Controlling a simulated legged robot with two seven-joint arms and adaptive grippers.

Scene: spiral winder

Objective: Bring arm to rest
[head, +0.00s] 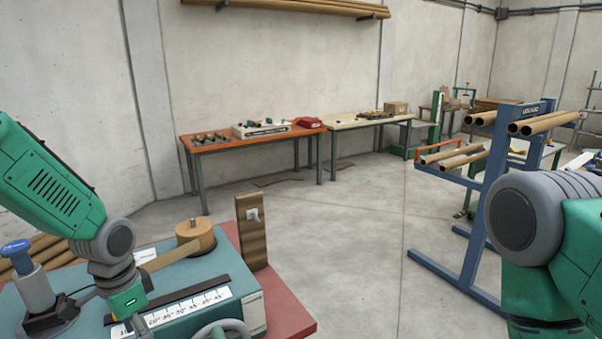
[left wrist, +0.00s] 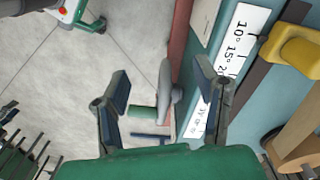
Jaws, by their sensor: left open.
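My left arm comes in from the left in the head view, its wrist low over the teal spiral winder (head: 85,292). My left gripper (left wrist: 163,72) is open in the left wrist view, with nothing between its dark fingers. A white angle scale (head: 180,312) lies along the winder and also shows beside the right finger (left wrist: 232,45). A grey handwheel (head: 222,328) is at the winder's front. A grey rounded part (left wrist: 165,92) shows beyond the fingers; contact cannot be told. My right arm (head: 540,240) is at the right edge; its gripper is out of view.
A wooden spool (head: 196,237) with a tan strip (head: 170,257), an upright wooden block (head: 252,232) and a blue-knobbed lever (head: 16,248) stand near my left wrist. A blue rack (head: 487,195) holds tubes at right. The middle floor (head: 345,235) is clear.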

